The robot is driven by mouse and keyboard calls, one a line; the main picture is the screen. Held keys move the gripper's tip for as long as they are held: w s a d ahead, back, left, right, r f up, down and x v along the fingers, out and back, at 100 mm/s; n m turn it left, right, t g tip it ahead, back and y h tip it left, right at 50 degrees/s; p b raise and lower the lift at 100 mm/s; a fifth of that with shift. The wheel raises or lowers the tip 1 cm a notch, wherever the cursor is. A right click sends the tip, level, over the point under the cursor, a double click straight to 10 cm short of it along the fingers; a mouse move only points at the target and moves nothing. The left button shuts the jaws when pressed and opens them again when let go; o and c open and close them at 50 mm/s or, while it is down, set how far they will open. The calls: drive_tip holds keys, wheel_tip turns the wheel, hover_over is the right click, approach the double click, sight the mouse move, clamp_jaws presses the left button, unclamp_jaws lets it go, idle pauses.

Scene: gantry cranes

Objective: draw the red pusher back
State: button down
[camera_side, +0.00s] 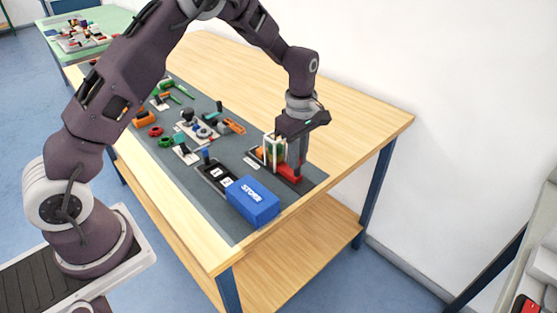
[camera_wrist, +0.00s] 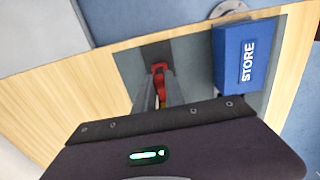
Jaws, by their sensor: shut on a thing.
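The red pusher (camera_side: 291,174) lies low at the right end of the dark mat, beside a small white-framed stand (camera_side: 268,152) with orange inside. My gripper (camera_side: 297,170) points down and is shut on the red pusher. In the wrist view, the red pusher (camera_wrist: 159,68) shows at the tips of the fingers (camera_wrist: 160,88). The fingers hide part of it in both views.
A blue box marked STORE (camera_side: 252,203) stands near the mat's front right corner; it also shows in the wrist view (camera_wrist: 233,60). A black tray (camera_side: 215,176) with white tiles lies left of it. Several small coloured parts lie farther left. The wooden table (camera_side: 355,118) behind is clear.

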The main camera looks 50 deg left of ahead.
drive_tip(key=shift+d, duration=1.4)
drive_tip(key=c, duration=1.3)
unclamp_jaws()
drive_tip(key=shift+r, duration=3.5)
drive_tip(key=shift+r, duration=0.1)
drive_tip(key=s+a+r+m+t, duration=0.1)
drive_tip(key=s+r+m+t, duration=0.2)
drive_tip(key=s+r+m, duration=0.8)
drive_tip(key=s+r+m+t, duration=0.1)
drive_tip(key=s+m, duration=0.1)
drive_tip(key=s, duration=0.4)
drive_tip(key=s+m, duration=0.2)
drive_tip(key=s, duration=0.5)
drive_tip(key=s+a+r+m+t, duration=0.1)
drive_tip(key=s+m, duration=0.2)
drive_tip(key=s, duration=0.4)
drive_tip(key=shift+r+t, duration=0.3)
drive_tip(key=shift+r, duration=0.05)
